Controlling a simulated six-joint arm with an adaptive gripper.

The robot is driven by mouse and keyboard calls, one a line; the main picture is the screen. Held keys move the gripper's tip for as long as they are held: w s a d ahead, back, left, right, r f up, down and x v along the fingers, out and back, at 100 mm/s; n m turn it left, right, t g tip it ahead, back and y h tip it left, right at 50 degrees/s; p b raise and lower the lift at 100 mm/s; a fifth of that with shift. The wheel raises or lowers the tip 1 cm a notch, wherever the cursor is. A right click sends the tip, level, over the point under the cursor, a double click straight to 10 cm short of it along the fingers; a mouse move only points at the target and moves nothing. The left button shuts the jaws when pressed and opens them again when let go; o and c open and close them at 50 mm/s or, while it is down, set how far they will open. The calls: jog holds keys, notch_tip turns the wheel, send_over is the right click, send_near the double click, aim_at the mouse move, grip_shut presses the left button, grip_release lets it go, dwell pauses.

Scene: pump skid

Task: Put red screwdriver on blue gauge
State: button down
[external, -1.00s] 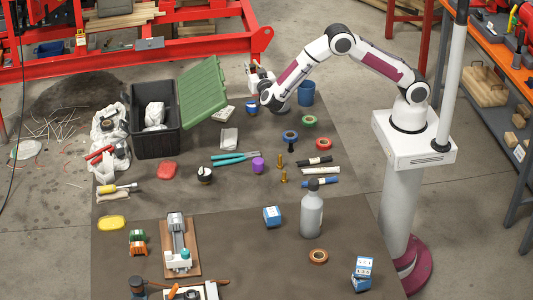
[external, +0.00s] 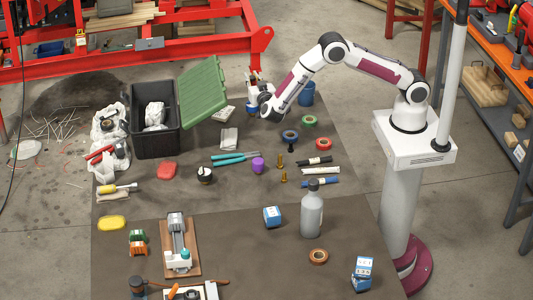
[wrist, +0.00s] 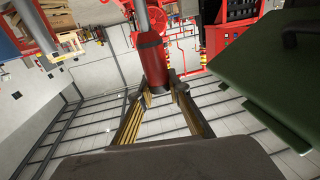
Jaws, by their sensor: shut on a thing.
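My gripper (external: 254,84) is at the back of the mat, just right of the green lid. In the wrist view, its fingers (wrist: 163,92) are shut on a thick red handle with a grey shaft, which looks like the red screwdriver (wrist: 152,64). The screwdriver is too small to make out clearly in the external view. A small blue and white thing, probably the blue gauge (external: 251,108), shows just below my gripper. I cannot tell whether the screwdriver touches it.
A black crate (external: 157,142) with an open green lid (external: 206,92) stands to the left of my gripper. A blue cup (external: 306,93) stands to the right. Tape rolls (external: 290,135), pliers (external: 235,157) and a grey bottle (external: 312,212) lie or stand nearer the front.

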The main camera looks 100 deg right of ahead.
jog(key=shift+f, duration=0.4)
jog(key=shift+f, duration=0.1)
jog(key=c, duration=1.9)
grip_release()
jog(key=shift+a, duration=0.2)
jog(key=s+a, duration=0.1)
jog(key=a, duration=1)
jog(key=shift+s+a, duration=0.25)
jog(key=shift+s, duration=0.1)
jog(key=shift+w+r, duration=0.1)
jog(key=shift+r, duration=0.1)
